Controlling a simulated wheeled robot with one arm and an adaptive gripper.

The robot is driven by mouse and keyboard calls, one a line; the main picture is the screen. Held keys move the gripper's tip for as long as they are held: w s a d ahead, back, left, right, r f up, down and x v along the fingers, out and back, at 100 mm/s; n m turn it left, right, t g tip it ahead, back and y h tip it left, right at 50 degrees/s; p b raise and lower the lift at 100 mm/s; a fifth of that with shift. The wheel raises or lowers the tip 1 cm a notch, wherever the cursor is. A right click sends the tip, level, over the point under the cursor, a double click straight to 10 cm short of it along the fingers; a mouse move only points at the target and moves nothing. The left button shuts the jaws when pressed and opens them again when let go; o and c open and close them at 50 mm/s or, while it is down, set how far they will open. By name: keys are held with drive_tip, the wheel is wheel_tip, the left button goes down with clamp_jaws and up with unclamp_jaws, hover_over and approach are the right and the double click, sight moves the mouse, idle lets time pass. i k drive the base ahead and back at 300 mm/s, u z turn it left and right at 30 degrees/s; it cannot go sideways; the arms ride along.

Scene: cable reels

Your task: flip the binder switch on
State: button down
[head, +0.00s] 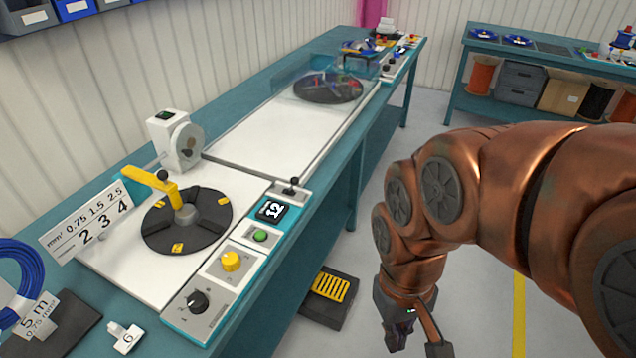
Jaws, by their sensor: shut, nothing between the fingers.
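No switch in the head view carries a label I can read as binder, so I cannot tell which one it is. My gripper (418,336) hangs low at the bottom, right of the bench and apart from the panels. It holds nothing; its tips are partly cut off by the frame edge.
A black turntable (160,238) has a yellow arm. A yellow-topped pedal (329,287) lies on the floor beside the bench.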

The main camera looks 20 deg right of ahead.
sight(294, 180)
drive_tip(key=z, duration=0.4)
drive_tip(key=k, duration=0.65)
drive_tip(key=u, duration=1.1)
drive_tip(key=i, duration=0.5)
drive_tip(key=z, duration=0.05)
